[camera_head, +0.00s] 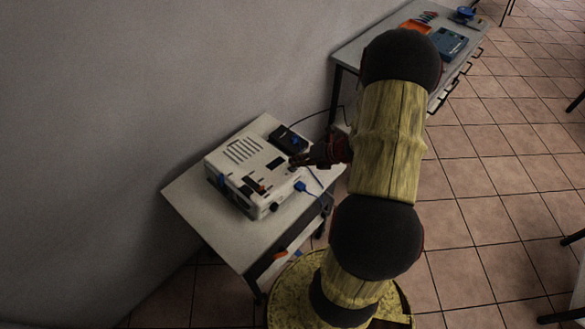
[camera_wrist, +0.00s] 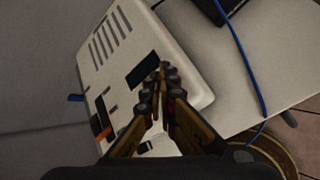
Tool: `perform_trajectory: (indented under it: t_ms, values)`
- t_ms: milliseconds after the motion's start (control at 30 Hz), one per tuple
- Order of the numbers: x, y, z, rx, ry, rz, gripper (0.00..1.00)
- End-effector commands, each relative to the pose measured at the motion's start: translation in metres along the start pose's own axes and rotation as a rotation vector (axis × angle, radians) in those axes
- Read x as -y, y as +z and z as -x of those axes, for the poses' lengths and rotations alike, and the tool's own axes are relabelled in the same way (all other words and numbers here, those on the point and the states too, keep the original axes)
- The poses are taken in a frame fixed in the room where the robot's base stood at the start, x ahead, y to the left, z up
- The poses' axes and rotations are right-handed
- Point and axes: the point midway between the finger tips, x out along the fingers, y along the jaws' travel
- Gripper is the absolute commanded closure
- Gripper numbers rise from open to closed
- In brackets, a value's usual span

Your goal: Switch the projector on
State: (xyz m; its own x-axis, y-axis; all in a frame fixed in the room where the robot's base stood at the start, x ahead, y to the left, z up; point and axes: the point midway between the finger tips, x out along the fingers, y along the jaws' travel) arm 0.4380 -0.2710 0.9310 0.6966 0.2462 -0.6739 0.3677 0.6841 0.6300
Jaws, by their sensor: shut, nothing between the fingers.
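The projector (camera_head: 240,158) is a white box with vent slots and dark panels on its top, standing on a small grey table. In the wrist view the projector (camera_wrist: 120,47) fills the left and middle, with a dark rectangular panel (camera_wrist: 143,70) and an orange mark near my fingers. My gripper (camera_head: 297,162) is at the projector's right side edge in the head view. In the wrist view my gripper (camera_wrist: 162,70) is shut and empty, its fingertips over the top beside the dark panel. I cannot tell whether they touch it. The fingers hide part of the top.
The small table (camera_head: 208,220) has free room in front of the projector. A black box (camera_head: 288,139) with a blue part stands behind it. A blue plug (camera_head: 300,186) and cable lie at its right. A workbench (camera_head: 360,47) with a blue device stands farther back.

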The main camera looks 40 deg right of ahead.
Motion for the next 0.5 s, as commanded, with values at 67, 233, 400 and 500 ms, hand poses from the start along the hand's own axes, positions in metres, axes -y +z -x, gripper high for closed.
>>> perform_trajectory:
  t_ms: [67,233,400,500]
  values:
    - [0.0007,-0.0007,-0.0009,0.000,0.000,0.000,1.00]
    - [0.0016,-0.0016,-0.0022,0.000,0.000,0.000,1.00]
    - [0.0025,-0.0026,-0.0036,0.000,0.000,-0.001,1.00]
    - [0.0028,-0.0029,-0.0039,0.000,0.000,-0.001,1.00]
